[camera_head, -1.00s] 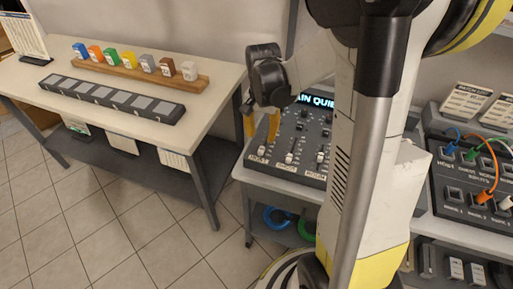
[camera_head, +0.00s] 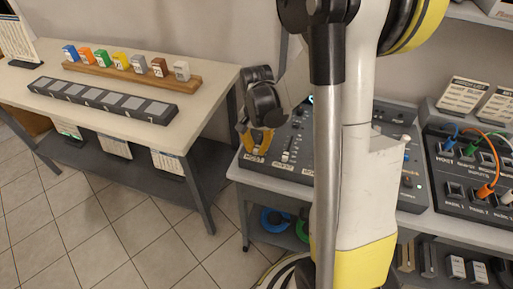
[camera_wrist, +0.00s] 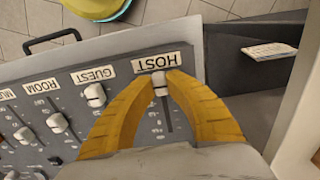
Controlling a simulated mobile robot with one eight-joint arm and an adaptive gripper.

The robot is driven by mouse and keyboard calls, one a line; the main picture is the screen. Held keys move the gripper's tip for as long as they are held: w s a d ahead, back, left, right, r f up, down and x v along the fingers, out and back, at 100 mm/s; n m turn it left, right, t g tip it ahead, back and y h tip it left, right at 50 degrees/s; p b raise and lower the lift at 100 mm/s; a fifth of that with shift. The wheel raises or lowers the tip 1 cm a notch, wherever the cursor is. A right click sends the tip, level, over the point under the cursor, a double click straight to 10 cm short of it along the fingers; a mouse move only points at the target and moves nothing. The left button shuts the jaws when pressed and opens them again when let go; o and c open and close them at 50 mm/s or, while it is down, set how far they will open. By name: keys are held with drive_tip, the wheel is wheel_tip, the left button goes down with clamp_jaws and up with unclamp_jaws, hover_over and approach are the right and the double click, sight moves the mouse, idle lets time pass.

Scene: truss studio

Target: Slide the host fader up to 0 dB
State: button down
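The host fader has a white cap (camera_wrist: 159,83) at the end of its slot nearest the HOST label (camera_wrist: 157,62). The slot runs on away from the label. My gripper (camera_wrist: 161,78) has its yellow fingertips against both sides of this cap, apparently shut on it. In the head view my gripper (camera_head: 257,150) is down at the left front of the grey mixer (camera_head: 300,150), and the host cap is hidden by the fingers there.
The guest fader cap (camera_wrist: 95,94) and room fader cap (camera_wrist: 56,123) sit beside the host slot. A patch panel (camera_head: 470,175) with coloured cables stands right of the mixer. A white table (camera_head: 210,90) stands left, with a floor gap between.

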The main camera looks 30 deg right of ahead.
drive_tip(key=w+d, duration=0.1)
drive_tip(key=d, duration=0.1)
drive_tip(key=w+d, duration=0.4)
drive_tip(key=shift+d, duration=0.2)
drive_tip(key=c, duration=1.4)
unclamp_jaws()
wheel_tip(320, 180, up, 12)
